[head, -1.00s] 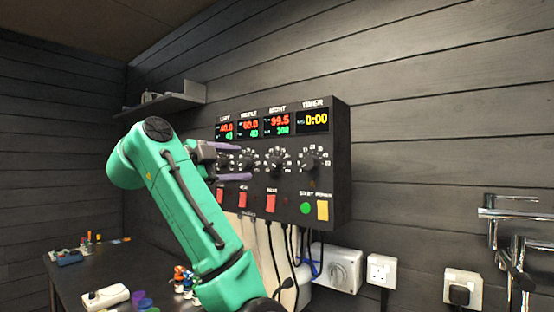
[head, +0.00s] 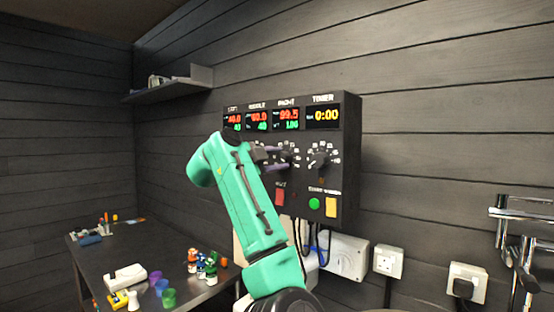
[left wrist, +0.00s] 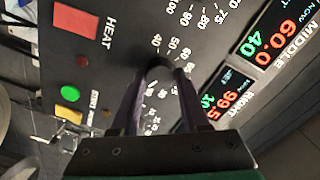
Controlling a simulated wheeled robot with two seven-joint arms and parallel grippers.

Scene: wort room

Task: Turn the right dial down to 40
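The black control box carries the right dial (head: 290,156), a black knob below the RIGHT display (head: 286,118). That display reads 99.5 in red, with a green number that looks like 100 below it. My left gripper (head: 280,158) reaches this dial from the left, one purple finger above it and one below. In the left wrist view the two fingers (left wrist: 160,78) sit on either side of the dark knob (left wrist: 157,68) and appear closed on it. The knob's pointer is hidden. My right gripper is in no view.
The timer dial (head: 319,159) is just to the right. Below are a red heat switch (head: 280,197), a green button (head: 314,204) and a yellow one (head: 331,207). My arm hides the left dials. A table (head: 110,262) with small items stands at lower left.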

